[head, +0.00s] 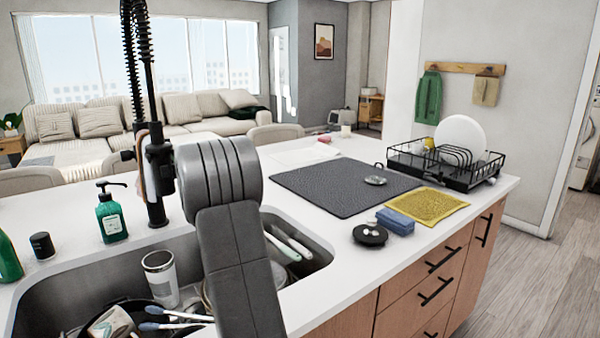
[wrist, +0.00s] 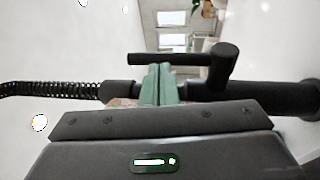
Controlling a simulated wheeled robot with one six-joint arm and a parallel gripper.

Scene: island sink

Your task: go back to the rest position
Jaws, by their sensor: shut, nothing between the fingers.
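In the wrist view my gripper (wrist: 158,84) shows as two greenish fingers pressed together, with nothing between them. The black faucet (wrist: 222,75) lies just beyond the fingers, its bar crossing behind them and its spring hose to the left. I cannot tell whether the fingers touch it. In the head view my arm's dark grey links rise over the sink in front of the faucet (head: 157,165), and my gripper is hidden behind them. A pinkish and white cloth-like thing (head: 142,165) hangs at the faucet.
The sink (head: 50,285) below my arm holds a tumbler (head: 160,278), dishes and brushes. A green soap bottle (head: 111,215) stands left of the faucet. To the right are a dark mat (head: 325,185), a blue sponge (head: 395,221), a yellow cloth (head: 427,205) and a dish rack (head: 470,180).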

